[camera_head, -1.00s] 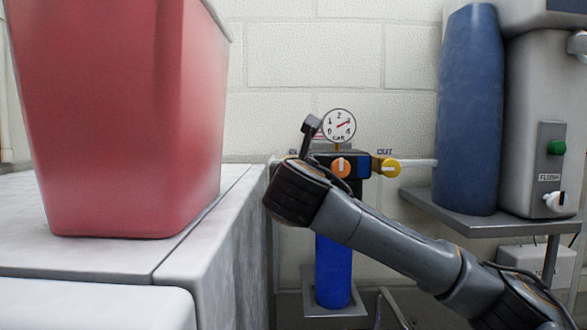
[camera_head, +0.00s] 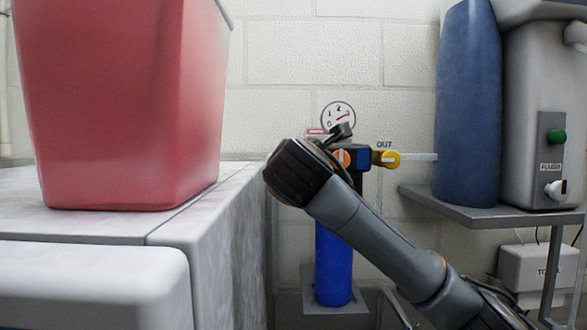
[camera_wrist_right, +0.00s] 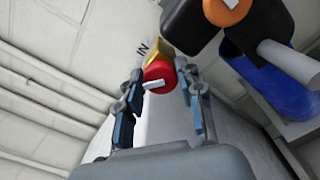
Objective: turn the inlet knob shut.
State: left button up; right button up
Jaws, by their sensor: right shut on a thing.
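The inlet knob is red with a white pointer bar (camera_wrist_right: 160,76) and shows beside the "IN" lettering in the right wrist view. My right gripper (camera_wrist_right: 161,84) is shut on the knob, with one finger on each side of it. In the head view my right wrist hides the inlet knob and the gripper's fingers. The blue filter cylinder (camera_head: 334,262) stands below the valve block. The orange knob (camera_head: 343,158) and the yellow outlet knob (camera_head: 389,158) show beside my wrist. A round pressure gauge (camera_head: 338,116) sits above, partly covered. My left gripper is not in view.
A large red bin (camera_head: 120,110) stands on the pale counter (camera_head: 195,192) at the left. A blue tank (camera_head: 468,110) and a grey unit (camera_head: 527,100) with a flush panel stand on a shelf (camera_head: 475,226) at the right.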

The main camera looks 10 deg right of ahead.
jog(key=m+b, duration=0.1)
jog(key=m, duration=0.2)
jog(key=m+b, duration=0.2)
jog(key=m, duration=0.2)
jog(key=m+b, duration=0.1)
jog(key=m, duration=0.2)
jog(key=shift+f+b, duration=0.25)
jog(key=shift+b, duration=0.15)
jog(key=shift+m, duration=0.4)
jog(key=o, duration=1.1)
jog(key=shift+d, duration=0.1)
jog(key=s, duration=0.4)
jog(key=s+a, duration=0.1)
jog(key=s, duration=0.3)
jog(key=s+a, duration=0.1)
jog(key=s, duration=0.2)
jog(key=shift+s+a, duration=0.2)
jog(key=shift+s, duration=0.2)
